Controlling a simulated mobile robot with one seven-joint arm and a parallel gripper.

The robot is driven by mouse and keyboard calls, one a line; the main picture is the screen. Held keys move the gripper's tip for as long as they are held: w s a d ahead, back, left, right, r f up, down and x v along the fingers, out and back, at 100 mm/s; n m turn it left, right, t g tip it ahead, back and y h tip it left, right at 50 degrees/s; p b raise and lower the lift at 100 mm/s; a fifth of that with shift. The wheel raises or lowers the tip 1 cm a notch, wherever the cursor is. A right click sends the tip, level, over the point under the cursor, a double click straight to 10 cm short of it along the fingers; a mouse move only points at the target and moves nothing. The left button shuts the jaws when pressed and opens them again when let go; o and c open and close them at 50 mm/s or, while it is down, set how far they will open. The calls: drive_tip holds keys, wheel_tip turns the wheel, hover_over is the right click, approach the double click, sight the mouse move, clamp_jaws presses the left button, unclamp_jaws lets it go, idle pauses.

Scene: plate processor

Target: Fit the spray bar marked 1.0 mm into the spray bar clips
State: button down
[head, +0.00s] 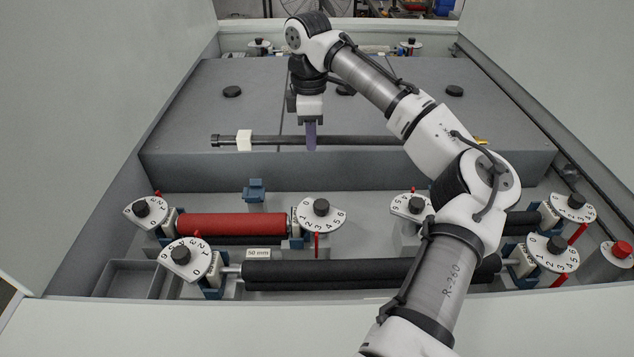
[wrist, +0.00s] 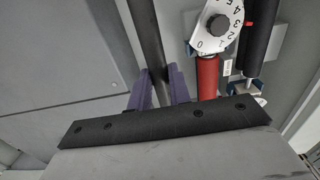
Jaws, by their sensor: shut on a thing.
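A long dark spray bar (head: 360,140) lies level across the head view, in front of the grey cover's upper front edge. It has a pale tag (head: 244,140) near its left end; no marking on it can be read. My gripper (head: 311,143) points down with purple fingers shut around the bar. In the wrist view the bar (wrist: 150,40) runs between the fingers (wrist: 158,82). A blue clip (head: 255,190) stands on the floor of the bay, below and in front of the bar. No second such clip is clearly seen; my arm covers part of that area.
A red roller (head: 232,225) and black rollers (head: 325,272) with numbered dials (head: 321,213) fill the front. The large grey cover (head: 210,105) with black knobs lies behind. A red button (head: 621,249) is at right. High side walls bound the bay.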

wheel_tip(320, 180, down, 13)
drive_tip(key=b, duration=0.7)
drive_tip(key=shift+f+b, duration=0.2)
drive_tip(key=shift+b, duration=0.2)
drive_tip(key=c, duration=1.3)
unclamp_jaws()
drive_tip(key=shift+f, duration=0.1)
